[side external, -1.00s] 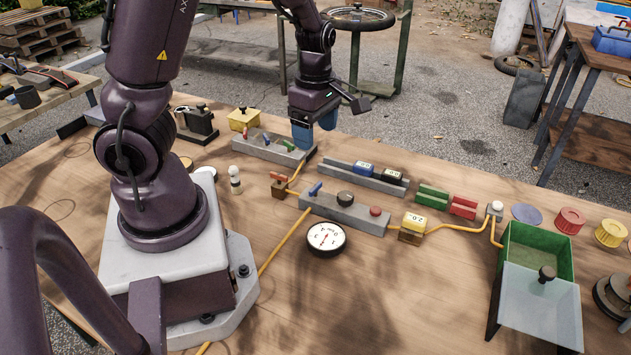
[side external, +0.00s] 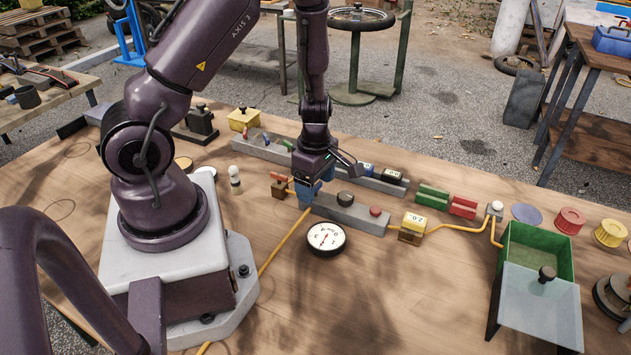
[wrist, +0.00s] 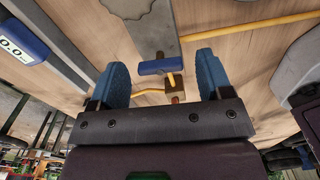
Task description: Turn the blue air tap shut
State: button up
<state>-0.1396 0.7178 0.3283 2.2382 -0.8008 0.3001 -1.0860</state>
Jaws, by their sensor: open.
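The blue air tap (wrist: 160,67) shows in the wrist view as a short bar at the end of the grey block (side external: 352,212). The bar lies crosswise to the block's length. My gripper (wrist: 162,66) is open, with one blue finger on each side of the tap and a visible gap to both ends of the bar. In the side external view my gripper (side external: 306,194) is low over the left end of the block and hides the tap. I cannot tell the exact height of the fingertips over the tap.
A black knob (side external: 345,198) and a red button (side external: 375,211) sit on the same block. A round gauge (side external: 326,238) lies in front of it. A yellow hose (side external: 286,240) runs past on the left.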

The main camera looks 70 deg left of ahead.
jog(key=c, duration=0.9)
jog(key=shift+m, duration=0.3)
jog(key=m, duration=0.2)
jog(key=shift+m, duration=0.4)
jog(key=m, duration=0.4)
jog(key=shift+m, duration=0.3)
jog(key=m, duration=0.4)
jog(key=shift+m, duration=2.3)
